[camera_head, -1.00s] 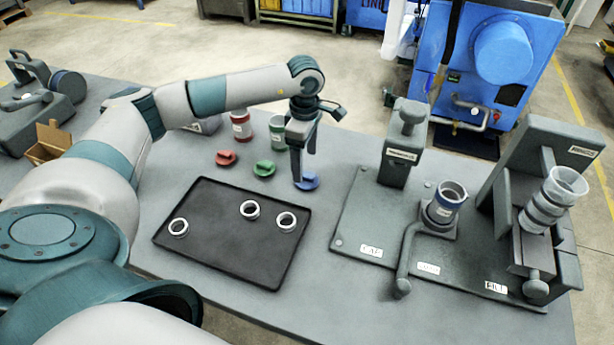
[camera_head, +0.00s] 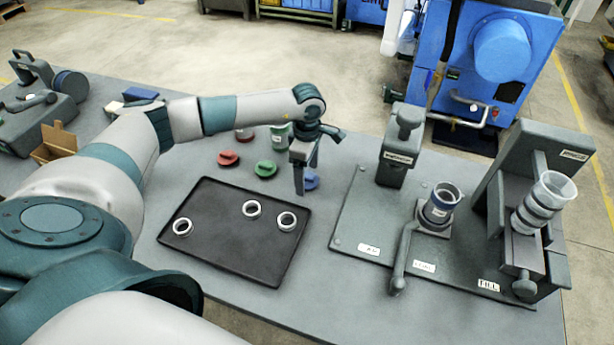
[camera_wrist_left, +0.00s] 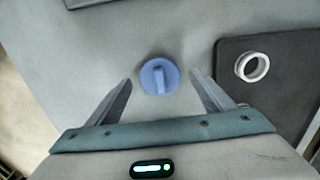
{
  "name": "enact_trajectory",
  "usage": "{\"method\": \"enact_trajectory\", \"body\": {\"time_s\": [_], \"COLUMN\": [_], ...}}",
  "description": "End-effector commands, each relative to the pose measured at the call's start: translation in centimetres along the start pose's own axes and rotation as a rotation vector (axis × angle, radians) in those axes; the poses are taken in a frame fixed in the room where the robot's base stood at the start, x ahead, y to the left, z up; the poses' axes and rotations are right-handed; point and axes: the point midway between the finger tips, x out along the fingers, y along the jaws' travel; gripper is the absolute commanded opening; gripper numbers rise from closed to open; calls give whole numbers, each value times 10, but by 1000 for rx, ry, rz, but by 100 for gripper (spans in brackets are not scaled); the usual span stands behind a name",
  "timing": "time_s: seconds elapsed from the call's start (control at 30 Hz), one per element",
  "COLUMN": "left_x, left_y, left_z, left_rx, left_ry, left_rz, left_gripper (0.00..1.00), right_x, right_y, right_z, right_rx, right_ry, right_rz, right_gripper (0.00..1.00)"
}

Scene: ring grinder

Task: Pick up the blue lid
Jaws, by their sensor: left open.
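The blue lid (camera_head: 312,181) lies on the grey table, right of the red lid (camera_head: 228,158) and the green lid (camera_head: 265,169). In the head view it is partly hidden behind my left gripper (camera_head: 300,190). In the left wrist view the blue lid (camera_wrist_left: 159,76) is a round disc with a raised ridge handle. My left gripper (camera_wrist_left: 160,88) is open, its two fingers on either side of the lid's position in that view. The fingers do not touch the lid. My right gripper is not in view.
A black tray (camera_head: 215,250) with three white rings lies in front of the lids. Red and green containers (camera_head: 279,135) stand behind.

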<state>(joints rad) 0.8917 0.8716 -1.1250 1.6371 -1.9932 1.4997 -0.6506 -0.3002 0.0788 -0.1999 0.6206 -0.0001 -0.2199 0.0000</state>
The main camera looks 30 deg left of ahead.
Motion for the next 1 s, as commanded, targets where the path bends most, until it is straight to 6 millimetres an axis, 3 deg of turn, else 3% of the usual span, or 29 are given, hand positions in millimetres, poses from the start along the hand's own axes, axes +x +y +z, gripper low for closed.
{"method": "enact_trajectory", "body": {"time_s": [0.5,0.7,1.0], "left_x": [3,3,2], "left_y": [0,0,0], "left_z": [0,0,0], "left_rx": [1,1,0], "left_ry": [0,0,0], "left_rz": [1,1,1], "left_gripper": [75,31,31], "right_x": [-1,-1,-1], "right_y": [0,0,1], "right_z": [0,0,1], "right_rx": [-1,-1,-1], "right_ry": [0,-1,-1], "right_rz": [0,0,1], "right_gripper": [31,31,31]}}
